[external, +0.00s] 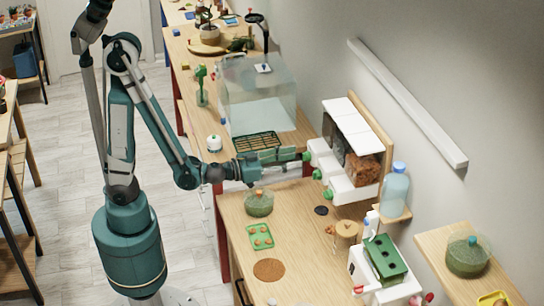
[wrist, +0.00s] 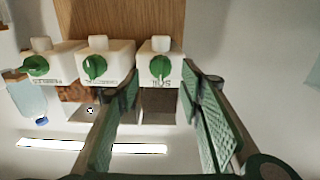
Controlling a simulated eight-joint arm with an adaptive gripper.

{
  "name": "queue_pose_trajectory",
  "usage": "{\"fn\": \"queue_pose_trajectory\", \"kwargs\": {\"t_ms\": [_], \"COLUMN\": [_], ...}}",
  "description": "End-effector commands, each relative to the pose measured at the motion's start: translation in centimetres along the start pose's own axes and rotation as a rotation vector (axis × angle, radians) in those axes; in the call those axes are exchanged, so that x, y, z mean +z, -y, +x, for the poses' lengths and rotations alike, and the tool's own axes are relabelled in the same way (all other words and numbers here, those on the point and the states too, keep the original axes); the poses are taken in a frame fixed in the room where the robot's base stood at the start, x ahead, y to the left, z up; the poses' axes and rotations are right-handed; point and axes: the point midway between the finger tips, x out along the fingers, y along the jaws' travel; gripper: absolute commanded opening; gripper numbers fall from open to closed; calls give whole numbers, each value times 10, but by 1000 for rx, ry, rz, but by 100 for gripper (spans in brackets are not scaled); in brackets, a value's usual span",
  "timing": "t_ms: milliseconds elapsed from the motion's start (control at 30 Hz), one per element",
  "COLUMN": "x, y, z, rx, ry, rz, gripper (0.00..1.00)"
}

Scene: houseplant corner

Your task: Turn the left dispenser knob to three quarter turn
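The wrist view looks upside down. Three white dispensers there carry green knobs. The external view's left dispenser (external: 318,147), nearest my gripper, appears rightmost in the wrist view, labelled SOIL (wrist: 171,49). Its green knob (external: 307,156) also shows in the wrist view (wrist: 160,67), its ridge roughly upright there. My gripper (external: 298,156) reaches toward this knob. In the wrist view, my gripper's (wrist: 163,85) two green padded fingers are spread apart, with the knob visible between and beyond the tips. No contact with the knob is visible.
The middle knob (wrist: 95,66) sits close by my gripper's finger; the third knob (wrist: 38,65) is farther away. Below my arm are a terrarium jar (external: 259,203) and a green tray (external: 260,236). A glass tank (external: 258,95) stands behind. A bottle (external: 395,190) stands beyond the dispensers.

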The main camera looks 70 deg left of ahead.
Motion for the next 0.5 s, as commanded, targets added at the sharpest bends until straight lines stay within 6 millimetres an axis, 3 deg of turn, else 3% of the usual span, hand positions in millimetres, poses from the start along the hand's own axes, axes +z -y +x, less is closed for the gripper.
{"fn": "queue_pose_trajectory", "kwargs": {"t_ms": [200,500], "x": [1,0], "y": [1,0], "z": [26,40], "rx": [-1,0], "ry": [0,0], "rz": [0,0], "gripper": [38,38]}}
